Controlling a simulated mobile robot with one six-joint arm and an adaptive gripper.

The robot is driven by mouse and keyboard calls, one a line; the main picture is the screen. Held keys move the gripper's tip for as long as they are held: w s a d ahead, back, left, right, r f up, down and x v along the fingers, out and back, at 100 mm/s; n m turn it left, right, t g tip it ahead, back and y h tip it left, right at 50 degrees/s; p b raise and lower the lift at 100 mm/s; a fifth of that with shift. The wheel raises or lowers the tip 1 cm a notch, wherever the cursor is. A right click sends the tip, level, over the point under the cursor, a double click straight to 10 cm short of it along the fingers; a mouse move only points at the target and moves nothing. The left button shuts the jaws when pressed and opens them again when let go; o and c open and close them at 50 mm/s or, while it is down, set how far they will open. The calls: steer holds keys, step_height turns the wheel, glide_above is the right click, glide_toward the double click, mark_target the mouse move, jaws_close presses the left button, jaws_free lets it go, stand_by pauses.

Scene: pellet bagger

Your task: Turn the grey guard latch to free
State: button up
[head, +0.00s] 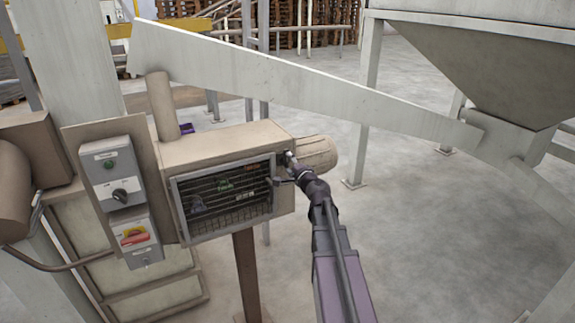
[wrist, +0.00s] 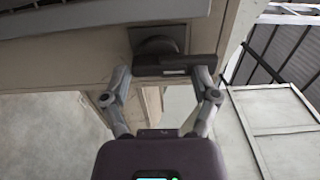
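The grey guard latch (wrist: 175,62) shows in the wrist view as a dark bar on a round hub and square plate, fixed to the beige housing. The bar lies roughly crosswise in that view. My gripper (wrist: 162,76) is open just before the latch, its two fingers well apart. The left fingertip is near the bar's left end; the right fingertip overlaps its right part. I cannot tell whether either touches it. In the head view my gripper (head: 283,170) is at the right edge of the mesh guard (head: 225,198), and it mostly hides the latch.
A control box with a black knob (head: 120,195) and a red-yellow switch (head: 134,236) stand left of the guard. A beige motor (head: 316,152) is just behind my gripper. A sloping grey beam (head: 300,90) crosses above. The floor to the right is clear.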

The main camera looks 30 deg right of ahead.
steer(key=shift+o, duration=0.4)
steer(key=s, duration=1.2)
steer(key=shift+d, duration=0.15)
stand_by(0.5)
steer(key=s+a+f+n+g+y, duration=0.1)
steer(key=a+f+n+g+y, duration=0.35)
steer(key=a, duration=0.45)
steer(key=s+a+f+n+g+y, duration=0.1)
steer(key=a+f+n+g, duration=0.35)
steer(key=a+n, duration=0.4)
steer(key=s+a+f+n+g+h, duration=0.4)
steer(key=s+a+f+g+h, duration=0.2)
steer(key=s+f+g, duration=0.3)
steer(key=shift+s+a+f+n, duration=0.3)
steer(key=shift+s+n, duration=0.1)
steer(key=shift+s, duration=0.8)
